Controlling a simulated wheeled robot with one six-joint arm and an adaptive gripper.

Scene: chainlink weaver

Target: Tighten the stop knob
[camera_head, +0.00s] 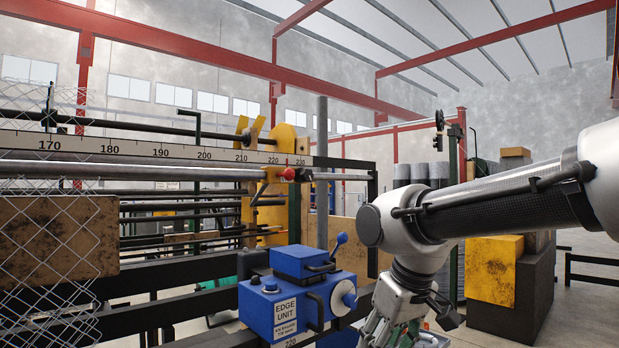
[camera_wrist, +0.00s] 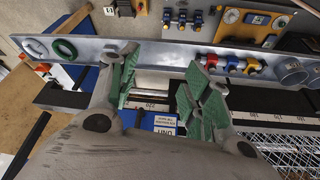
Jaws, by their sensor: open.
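A red knob (camera_head: 289,174) sits at the right end of the ruler bar, by the yellow stop plate (camera_head: 283,150); it looks like the stop knob, though no label shows this. My gripper (camera_head: 385,328) is low in the head view, right of the blue edge unit (camera_head: 295,297), and well below and right of the red knob. Its tips are partly cut off by the lower edge. In the wrist view my gripper (camera_wrist: 163,95) has its green-padded fingers spread, with nothing held between them. The blue edge unit (camera_wrist: 160,122) shows beyond them. I cannot make out the red knob there.
The edge unit carries a blue ball lever (camera_head: 341,239) and a white handwheel (camera_head: 348,294). Chain-link mesh (camera_head: 50,225) hangs at left. A grey tray (camera_wrist: 140,52) holds rings and coloured fittings. Yellow and black blocks (camera_head: 493,270) stand at right.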

